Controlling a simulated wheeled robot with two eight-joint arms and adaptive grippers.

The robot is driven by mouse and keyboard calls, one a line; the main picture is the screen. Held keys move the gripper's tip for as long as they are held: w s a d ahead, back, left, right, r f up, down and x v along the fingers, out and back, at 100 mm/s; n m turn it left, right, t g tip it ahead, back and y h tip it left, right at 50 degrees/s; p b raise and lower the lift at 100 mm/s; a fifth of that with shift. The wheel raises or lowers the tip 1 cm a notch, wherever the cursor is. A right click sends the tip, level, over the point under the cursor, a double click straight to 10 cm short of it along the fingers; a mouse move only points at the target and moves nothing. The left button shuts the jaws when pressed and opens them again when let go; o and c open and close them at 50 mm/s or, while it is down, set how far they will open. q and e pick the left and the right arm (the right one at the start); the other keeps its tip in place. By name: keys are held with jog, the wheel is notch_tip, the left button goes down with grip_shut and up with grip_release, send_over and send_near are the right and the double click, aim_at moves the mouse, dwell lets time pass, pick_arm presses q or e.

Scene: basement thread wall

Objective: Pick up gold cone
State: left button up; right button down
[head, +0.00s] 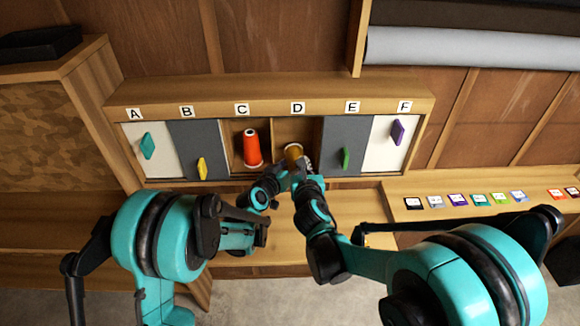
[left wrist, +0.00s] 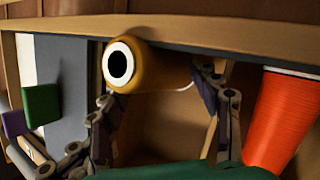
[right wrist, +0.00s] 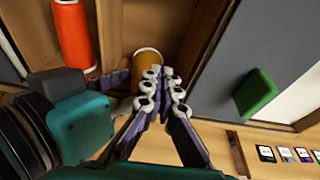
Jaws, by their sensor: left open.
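The gold cone (head: 293,152) stands in open compartment D. In the left wrist view the gold cone (left wrist: 155,66) shows a white-ringed dark hole at its end. My left gripper (head: 279,181) is at the compartment's front. In its wrist view its fingers (left wrist: 158,92) are spread on either side of the cone; contact cannot be told. My right gripper (head: 308,166) is just right of the cone in the head view. In its wrist view its fingertips (right wrist: 161,76) are close together in front of the cone (right wrist: 148,60), which they partly hide.
An orange cone (head: 252,148) stands in open compartment C. Panels with coloured handles cover A, B, E and F; the green handle (head: 346,158) is on E. Several coloured cards (head: 458,199) lie on the ledge at right. The two grippers crowd the space before D.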

pick_arm(q)
jog(key=shift+s, duration=0.15)
jog(key=c, duration=1)
pick_arm(e)
jog(key=shift+s, duration=0.15)
jog(key=shift+r, duration=0.65)
jog(key=v, duration=1.2)
jog(key=shift+d, duration=0.15)
pick_arm(q)
jog(key=shift+c, duration=0.2)
pick_arm(e)
jog(key=shift+s, duration=0.15)
